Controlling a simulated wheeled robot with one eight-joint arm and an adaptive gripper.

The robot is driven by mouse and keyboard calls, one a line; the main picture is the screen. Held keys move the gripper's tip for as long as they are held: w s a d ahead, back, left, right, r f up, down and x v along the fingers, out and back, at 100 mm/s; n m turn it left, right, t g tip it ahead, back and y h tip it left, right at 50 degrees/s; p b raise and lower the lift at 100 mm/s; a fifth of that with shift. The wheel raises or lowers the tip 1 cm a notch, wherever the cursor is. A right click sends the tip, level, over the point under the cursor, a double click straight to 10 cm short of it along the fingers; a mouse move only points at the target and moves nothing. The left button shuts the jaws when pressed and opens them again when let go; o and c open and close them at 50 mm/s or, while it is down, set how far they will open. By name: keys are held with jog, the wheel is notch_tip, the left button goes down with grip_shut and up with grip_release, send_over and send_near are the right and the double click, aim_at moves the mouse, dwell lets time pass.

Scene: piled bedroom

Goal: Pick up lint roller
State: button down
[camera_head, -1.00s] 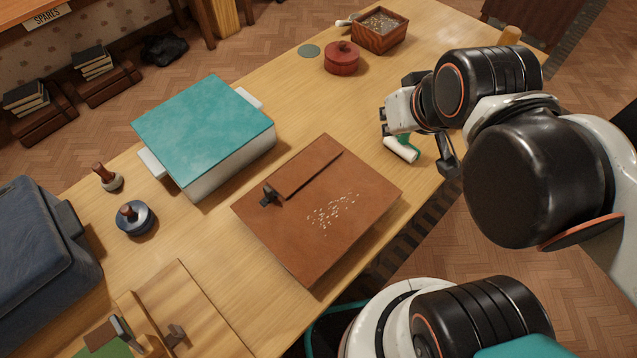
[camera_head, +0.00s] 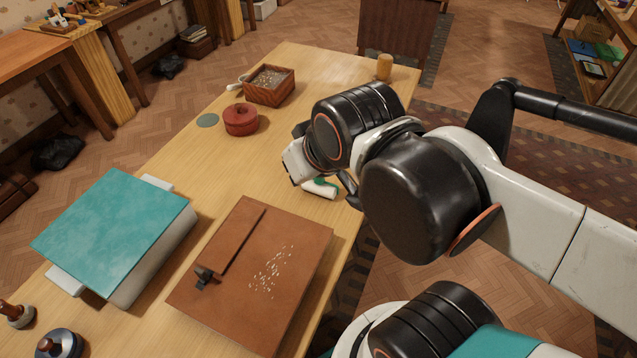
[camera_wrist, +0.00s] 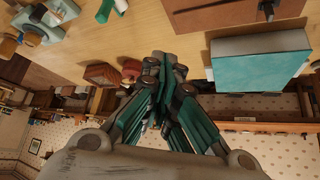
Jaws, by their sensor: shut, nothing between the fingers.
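The lint roller, with a white roll (camera_head: 318,191) and a green part, lies on the wooden table just right of the brown leather case. My wrist and fingers hide part of it. In the wrist view a green and white piece that looks like the roller (camera_wrist: 110,9) is at the top edge, away from my fingertips. My gripper (camera_wrist: 164,60) is shut and empty, its fingertips together.
The brown leather case (camera_head: 222,296) with pale specks and a teal-lidded box (camera_head: 115,225) stand to the left. A red lidded pot (camera_head: 241,120), a wooden box of granules (camera_head: 270,86) and a small wooden cylinder (camera_head: 384,66) are farther back. Bare table lies between pot and case.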

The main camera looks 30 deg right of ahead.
jog(key=c, duration=2.3)
grip_release()
jog(key=o, duration=0.5)
jog(key=shift+c, duration=0.2)
jog(key=o, duration=0.5)
jog(key=shift+w+d+r, duration=0.1)
jog(key=shift+w+r, duration=0.05)
jog(key=shift+w, duration=0.1)
jog(key=shift+o, duration=0.5)
jog(key=w, duration=0.1)
jog(key=w+n+g, duration=0.1)
jog(key=w+d+p, duration=0.1)
jog(key=shift+w+r+n+g, duration=0.2)
jog(key=shift+r+n+g, duration=0.1)
jog(key=shift+n, duration=0.1)
jog(key=n+g+p, duration=0.2)
jog(key=n+g, duration=0.3)
send_over(320, 179)
jog(key=w, duration=0.1)
jog(key=f, duration=1.2)
jog(key=shift+w, duration=0.2)
jog(key=shift+w+d+f+g, duration=0.1)
jog(key=shift+d+f+g, duration=0.2)
jog(key=shift+f, duration=0.35)
notch_tip(320, 179, down, 13)
jog(key=b, duration=0.4)
jog(key=shift+f, duration=0.15)
